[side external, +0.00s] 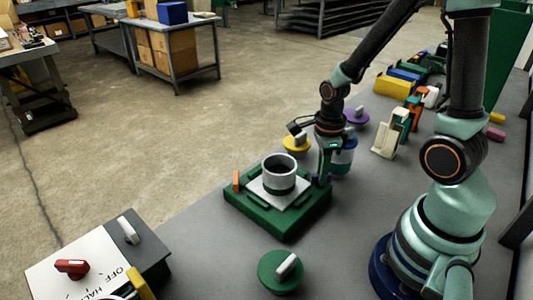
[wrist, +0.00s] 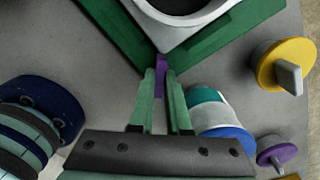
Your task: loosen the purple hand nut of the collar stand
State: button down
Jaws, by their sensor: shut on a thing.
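The collar stand (side external: 272,224) is a green square base with a pale plate and a grey, green-banded collar (side external: 279,172) standing upright on it. Its near edge shows at the top of the wrist view (wrist: 210,47). The purple hand nut (wrist: 161,66) is a narrow purple piece at the stand's corner, between the tips of my gripper (wrist: 160,82). My gripper is shut on it, one green finger on each side. In the side view my gripper (side external: 322,178) points down at the stand's right corner, and the nut is mostly hidden by the fingers.
A blue-and-white canister (side external: 343,157) stands close behind my gripper. Yellow (side external: 296,144) and purple (side external: 356,117) discs with grey handles are nearby. A green handled disc (side external: 281,271) lies in front, and a panel with a red knob (side external: 71,269) is front left.

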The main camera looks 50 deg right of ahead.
jog(key=n, duration=0.4)
jog(key=shift+n, duration=0.4)
jog(key=n, duration=0.9)
jog(key=shift+n, duration=1.8)
jog(key=c, duration=0.9)
grip_release()
jog(key=shift+r, duration=0.1)
